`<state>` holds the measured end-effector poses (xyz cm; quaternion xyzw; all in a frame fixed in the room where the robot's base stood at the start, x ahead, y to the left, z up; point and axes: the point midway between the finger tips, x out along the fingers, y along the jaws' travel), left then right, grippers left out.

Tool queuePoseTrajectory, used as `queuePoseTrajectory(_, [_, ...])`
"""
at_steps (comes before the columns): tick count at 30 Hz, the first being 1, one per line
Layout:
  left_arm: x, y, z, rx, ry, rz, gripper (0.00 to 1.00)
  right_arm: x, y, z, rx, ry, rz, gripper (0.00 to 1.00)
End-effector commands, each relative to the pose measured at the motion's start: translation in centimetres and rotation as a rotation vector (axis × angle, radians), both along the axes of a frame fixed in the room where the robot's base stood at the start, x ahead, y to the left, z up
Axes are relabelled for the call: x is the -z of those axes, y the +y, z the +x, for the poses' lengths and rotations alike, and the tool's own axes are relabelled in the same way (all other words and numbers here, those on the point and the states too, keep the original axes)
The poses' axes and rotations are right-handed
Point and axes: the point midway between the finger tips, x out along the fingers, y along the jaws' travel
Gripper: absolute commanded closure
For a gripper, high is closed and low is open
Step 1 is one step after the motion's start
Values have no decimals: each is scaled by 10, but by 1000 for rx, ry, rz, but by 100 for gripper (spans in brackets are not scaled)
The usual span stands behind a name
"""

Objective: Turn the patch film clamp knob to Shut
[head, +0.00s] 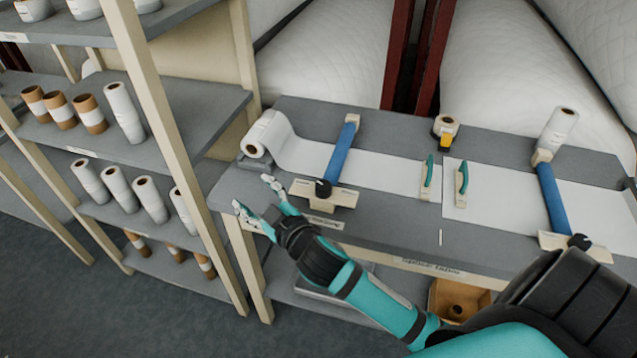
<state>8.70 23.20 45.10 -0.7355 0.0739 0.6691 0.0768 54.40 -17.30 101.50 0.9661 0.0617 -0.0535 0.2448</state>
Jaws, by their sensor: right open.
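Two blue-barred clamps lie across the sheets on the grey table (390,225). The left clamp (341,152) has a black knob (323,188) at its near end, on a cream base plate. The right clamp (552,200) has a black knob (579,241) at its near end. I cannot tell from the small labels which one is the patch film clamp, nor how either knob is set. My right gripper (252,192) is open and empty at the table's left front edge, left of the left knob and apart from it. My left gripper is not in view.
A white roll (268,135) feeds a sheet under the left clamp. Two green-handled tools (427,178) (461,184) lie mid-table. A tape roll with a yellow part (445,132) and an upright white roll (557,130) stand behind. Shelves of rolls (160,100) stand left of my gripper.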

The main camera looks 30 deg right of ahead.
Motion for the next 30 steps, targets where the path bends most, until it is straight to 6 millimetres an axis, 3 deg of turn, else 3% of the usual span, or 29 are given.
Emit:
queuePoseTrajectory(1, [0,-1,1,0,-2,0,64,-33,12,15,-60,-122,-40,39])
queuePoseTrajectory(4, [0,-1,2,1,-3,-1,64,-100,48,29,-228,-391,-140,39])
queuePoseTrajectory(6, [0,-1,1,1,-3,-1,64,-141,79,26,-381,-575,-235,39])
queuePoseTrajectory(9, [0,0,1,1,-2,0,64,-176,121,10,-625,-790,-397,39])
queuePoseTrajectory(13, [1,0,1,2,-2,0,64,-179,157,-17,-973,-955,-657,39])
queuePoseTrajectory(16, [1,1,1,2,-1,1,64,-157,158,-29,-1246,-972,-892,39])
queuePoseTrajectory(20, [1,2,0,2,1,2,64,-119,117,-26,-1571,-821,-1217,39])
queuePoseTrajectory(23, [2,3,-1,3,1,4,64,-101,55,-15,-1768,-570,-1449,39])
queuePoseTrajectory(27, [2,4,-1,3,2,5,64,-106,-47,-5,-1912,-118,-1664,39])
queuePoseTrajectory(30, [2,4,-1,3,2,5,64,-121,-104,-7,-1940,160,-1727,39])
